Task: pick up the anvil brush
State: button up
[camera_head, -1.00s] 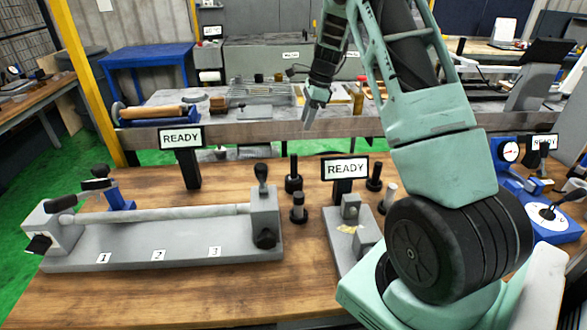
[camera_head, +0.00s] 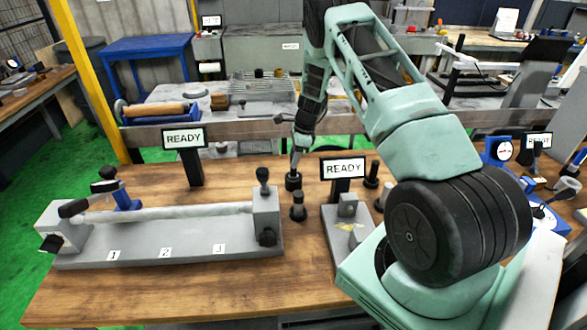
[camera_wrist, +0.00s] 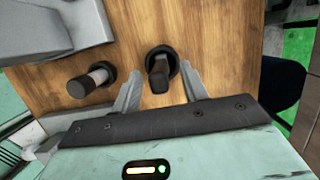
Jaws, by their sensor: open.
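I cannot tell for sure which upright piece is the anvil brush. My gripper (camera_head: 294,163) points down just above the black-handled piece. In the wrist view my gripper (camera_wrist: 161,76) is open, with a pale finger on either side of the black handle (camera_wrist: 159,70). Contact with the handle cannot be made out.
A grey block fixture (camera_head: 346,225) with a READY sign (camera_head: 343,168) stands to the right, with more upright pieces (camera_head: 371,175) beside it. A long grey bench fixture (camera_head: 170,240) holding a pale bar lies to the left.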

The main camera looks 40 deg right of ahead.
aim_at(294, 171)
jog(key=shift+p+x, duration=0.3)
jog(key=shift+x, duration=1.05)
jog(key=shift+c, duration=0.3)
grip_shut()
jog(key=shift+r, duration=0.15)
